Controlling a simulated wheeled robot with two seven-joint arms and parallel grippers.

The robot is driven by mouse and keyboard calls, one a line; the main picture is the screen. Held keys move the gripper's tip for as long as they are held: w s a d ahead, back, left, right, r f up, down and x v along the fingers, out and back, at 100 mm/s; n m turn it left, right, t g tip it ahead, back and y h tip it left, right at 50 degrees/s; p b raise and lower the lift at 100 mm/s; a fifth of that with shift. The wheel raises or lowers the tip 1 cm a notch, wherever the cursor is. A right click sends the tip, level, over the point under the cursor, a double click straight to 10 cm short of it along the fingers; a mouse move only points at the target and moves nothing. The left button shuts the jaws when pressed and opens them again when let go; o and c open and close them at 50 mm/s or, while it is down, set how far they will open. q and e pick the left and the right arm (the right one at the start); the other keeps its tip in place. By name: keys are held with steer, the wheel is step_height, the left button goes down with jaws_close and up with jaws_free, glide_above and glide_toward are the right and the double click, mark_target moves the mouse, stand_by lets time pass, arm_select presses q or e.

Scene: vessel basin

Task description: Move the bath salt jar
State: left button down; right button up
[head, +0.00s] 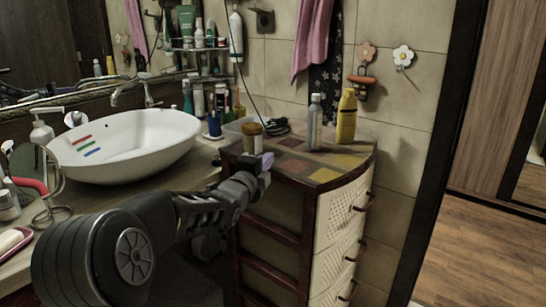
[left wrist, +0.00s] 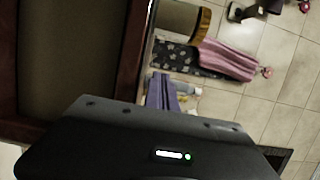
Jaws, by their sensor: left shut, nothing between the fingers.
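The bath salt jar appears to be the small jar with a tan-gold lid (head: 252,138) at the near left of the cabinet top. In the left wrist view a rounded jar with a tan rim (left wrist: 179,20) shows at the top, probably the same one. My left gripper (head: 265,163) is at the cabinet's front edge, just below and slightly right of the jar in the head view. Its purple fingertips (left wrist: 165,93) are shut and empty, apart from the jar in the wrist view. My right gripper is in neither view.
The drawer cabinet (head: 325,173) also holds a grey bottle (head: 314,122), a yellow bottle (head: 346,116) and a dark coiled item (head: 277,127). A white basin (head: 135,145) and toiletries stand to the left. Floor (head: 480,250) is clear at right.

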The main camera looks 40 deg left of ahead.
arm_select(q)
steer(key=shift+v, duration=1.7)
steer(key=shift+f, duration=0.1)
